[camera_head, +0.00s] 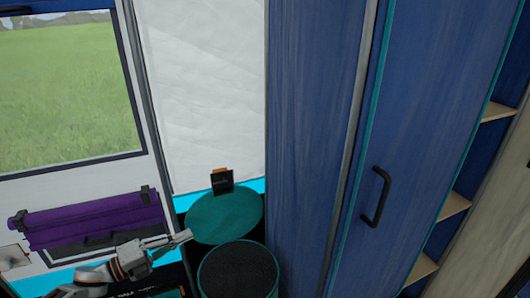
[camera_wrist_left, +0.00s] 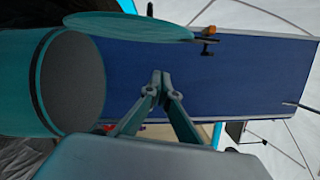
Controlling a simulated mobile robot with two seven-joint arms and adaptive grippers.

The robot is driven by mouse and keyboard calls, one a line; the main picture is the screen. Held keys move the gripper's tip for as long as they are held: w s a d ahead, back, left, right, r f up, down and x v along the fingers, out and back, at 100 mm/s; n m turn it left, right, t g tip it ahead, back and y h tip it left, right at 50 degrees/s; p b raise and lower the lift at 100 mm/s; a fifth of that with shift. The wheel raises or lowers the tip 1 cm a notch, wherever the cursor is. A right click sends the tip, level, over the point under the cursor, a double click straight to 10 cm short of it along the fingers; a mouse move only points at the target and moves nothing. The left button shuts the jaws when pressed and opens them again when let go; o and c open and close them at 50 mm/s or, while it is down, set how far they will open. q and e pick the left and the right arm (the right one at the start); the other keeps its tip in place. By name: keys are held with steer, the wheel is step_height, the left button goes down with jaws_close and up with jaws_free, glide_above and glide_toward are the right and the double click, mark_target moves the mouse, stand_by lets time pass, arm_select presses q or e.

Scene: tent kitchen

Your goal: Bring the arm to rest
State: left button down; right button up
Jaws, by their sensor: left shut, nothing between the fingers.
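My left gripper (camera_head: 184,237) comes in from the lower left of the head view, its fingers shut and empty. Its tips are just left of a round teal disc (camera_head: 226,216) and a cylinder with a dark top (camera_head: 240,271); I see no contact. In the left wrist view the fingers of this gripper (camera_wrist_left: 160,76) meet at their tips with nothing between them. There, the teal cylinder (camera_wrist_left: 40,75) is at left and the disc (camera_wrist_left: 130,27) at the top. My right gripper is in neither view.
A tall blue cabinet (camera_head: 312,140) with a black handle (camera_head: 376,197) stands right of the disc, with open shelves (camera_head: 455,207) at far right. A purple roll (camera_head: 95,215) hangs below the window (camera_head: 60,90). A small dark block (camera_head: 222,182) stands behind the disc.

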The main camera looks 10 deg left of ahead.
arm_select(q)
steer(key=s+d+n+t+y+p, duration=0.2)
steer(key=s+d+n+y+p, duration=0.3)
steer(key=s+d+n+p, duration=0.4)
steer(key=s+d+f+n+g+y+p, duration=0.2)
steer(key=s+n, duration=0.5)
steer(key=s, duration=0.5)
steer(key=s+d+f+n+g+y+p, duration=0.2)
steer(key=s+n, duration=0.6)
steer(key=s, duration=0.4)
steer(key=shift+s+d+f+g+y+p, duration=0.35)
steer(key=shift+d+g+p, duration=0.35)
steer(key=shift+d+p, duration=0.3)
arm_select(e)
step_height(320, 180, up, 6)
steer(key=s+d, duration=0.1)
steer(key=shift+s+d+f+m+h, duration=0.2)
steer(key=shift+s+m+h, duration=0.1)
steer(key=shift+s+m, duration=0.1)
arm_select(q)
steer(key=shift+w, duration=0.1)
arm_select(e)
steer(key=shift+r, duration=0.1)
